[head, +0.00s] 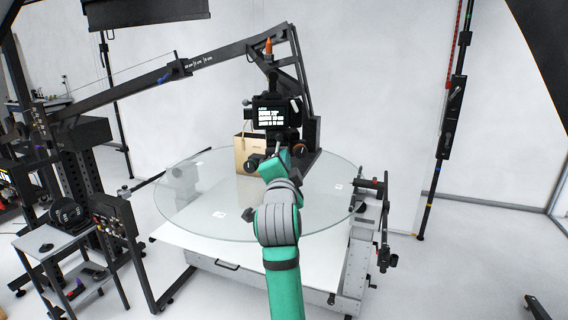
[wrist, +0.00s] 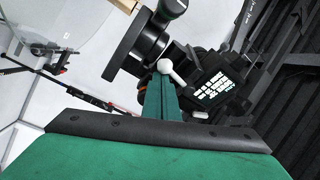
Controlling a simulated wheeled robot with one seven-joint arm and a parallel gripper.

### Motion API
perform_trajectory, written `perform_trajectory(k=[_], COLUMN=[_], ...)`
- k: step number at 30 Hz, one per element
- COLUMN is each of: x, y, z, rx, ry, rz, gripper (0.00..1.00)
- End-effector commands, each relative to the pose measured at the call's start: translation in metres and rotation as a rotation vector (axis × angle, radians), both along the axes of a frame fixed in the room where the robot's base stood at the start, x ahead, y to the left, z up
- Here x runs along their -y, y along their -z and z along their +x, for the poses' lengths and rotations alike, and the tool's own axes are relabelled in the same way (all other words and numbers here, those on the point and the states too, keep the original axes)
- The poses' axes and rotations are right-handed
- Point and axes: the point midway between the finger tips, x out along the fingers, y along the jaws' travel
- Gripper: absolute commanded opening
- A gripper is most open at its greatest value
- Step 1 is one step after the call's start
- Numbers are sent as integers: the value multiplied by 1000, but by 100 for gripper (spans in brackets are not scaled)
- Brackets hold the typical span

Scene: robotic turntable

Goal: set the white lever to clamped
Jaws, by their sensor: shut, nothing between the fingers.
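The white lever (wrist: 174,74) shows in the wrist view as a short white rod with a round knob. It sits beside the black camera (wrist: 215,85) with its lit screen. My gripper (wrist: 161,84) is shut and empty, its green fingers pointing at the camera mount. Its tips look very close to the lever's knob; I cannot tell whether they touch. In the head view my gripper (head: 272,166) reaches up to just below the camera (head: 277,112). I cannot make out the lever clearly there, nor read its setting.
A round glass turntable (head: 190,215) lies below, with a tan paper bag (head: 246,153) on it behind my gripper. A black boom arm (head: 130,84) rises over the turntable and carries the camera. A small side table (head: 45,243) stands at the left.

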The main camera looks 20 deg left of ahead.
Motion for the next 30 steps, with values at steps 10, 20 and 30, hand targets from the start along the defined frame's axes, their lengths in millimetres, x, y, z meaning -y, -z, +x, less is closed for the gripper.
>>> perform_trajectory(k=[10,20,30], x=[0,-3,-9], y=[0,1,0], z=[0,-2,-4], rx=[-2,-26,-57], ry=[0,-1,-4], rz=[3,56,128], gripper=[0,0,0])
